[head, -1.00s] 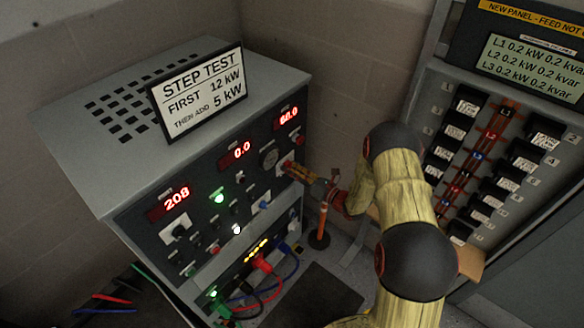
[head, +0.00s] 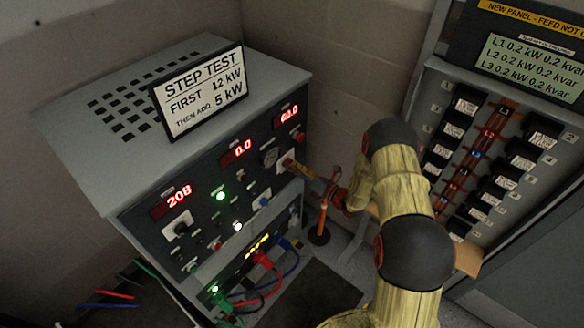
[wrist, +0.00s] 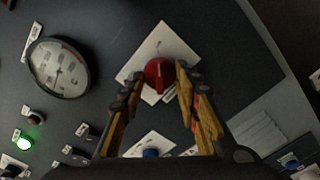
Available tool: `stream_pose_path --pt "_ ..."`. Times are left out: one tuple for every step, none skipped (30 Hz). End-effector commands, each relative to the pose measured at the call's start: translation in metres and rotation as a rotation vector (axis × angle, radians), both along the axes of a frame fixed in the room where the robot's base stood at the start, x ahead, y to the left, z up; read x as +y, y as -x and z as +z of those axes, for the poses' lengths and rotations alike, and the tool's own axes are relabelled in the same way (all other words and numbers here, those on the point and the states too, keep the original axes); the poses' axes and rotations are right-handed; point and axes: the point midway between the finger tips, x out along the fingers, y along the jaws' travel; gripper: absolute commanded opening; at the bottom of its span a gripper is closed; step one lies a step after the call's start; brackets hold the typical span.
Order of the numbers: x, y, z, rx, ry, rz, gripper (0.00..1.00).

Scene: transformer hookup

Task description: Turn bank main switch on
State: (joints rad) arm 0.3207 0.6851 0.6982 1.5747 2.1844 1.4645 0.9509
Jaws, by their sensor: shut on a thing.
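A red rotary knob (wrist: 158,74) sits on a white diamond-set plate on the dark front panel of the grey load bank (head: 150,215). My gripper (wrist: 157,78) has one fingertip on each side of the knob and is shut on it. In the head view my gripper (head: 293,165) reaches the panel's right side from the right, and its fingers hide most of the knob there. The knob's pointer position is hard to read.
A round dial gauge (wrist: 58,68) is left of the knob, and a blue knob (wrist: 151,153) is below. A lit green lamp (head: 220,196) and white lamp (head: 238,226) show. Cables (head: 262,262) plug in low. A breaker panel (head: 490,150) stands right.

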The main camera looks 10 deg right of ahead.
Motion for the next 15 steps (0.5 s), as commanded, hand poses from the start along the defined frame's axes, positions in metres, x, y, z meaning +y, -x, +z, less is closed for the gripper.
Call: stream_pose_path --pt "-0.0006 0.0001 -0.0009 0.002 0.000 -0.001 0.33" --pt "-0.0005 0.0001 -0.0008 0.002 0.000 -0.001 0.34" --pt "-0.0005 0.0001 -0.0008 0.002 0.000 -0.001 0.37" --pt "-0.0005 0.0002 -0.0007 0.002 0.000 -0.001 0.38" --pt "-0.0005 0.0001 -0.0006 0.002 0.000 -0.001 0.40" --pt "-0.0004 0.0001 -0.0006 0.001 0.001 -0.001 0.42" --pt "-0.0003 0.0001 -0.0005 0.001 0.000 -0.001 0.44" --pt "-0.0003 0.0001 -0.0005 0.001 0.000 -0.001 0.46" --pt "-0.0003 0.0000 -0.0004 0.001 0.000 -0.001 0.48" --pt "-0.0003 0.0000 -0.0004 0.001 0.000 -0.001 0.50" --pt "-0.0002 0.0001 -0.0003 0.001 0.000 -0.001 0.50" --pt "-0.0002 0.0001 -0.0001 0.001 0.000 -0.001 0.50" --pt "-0.0002 0.0001 -0.0001 0.001 0.000 -0.001 0.50" --pt "-0.0002 0.0000 -0.0001 0.001 0.000 -0.001 0.50" --pt "-0.0002 0.0000 -0.0001 0.001 0.000 -0.001 0.50"
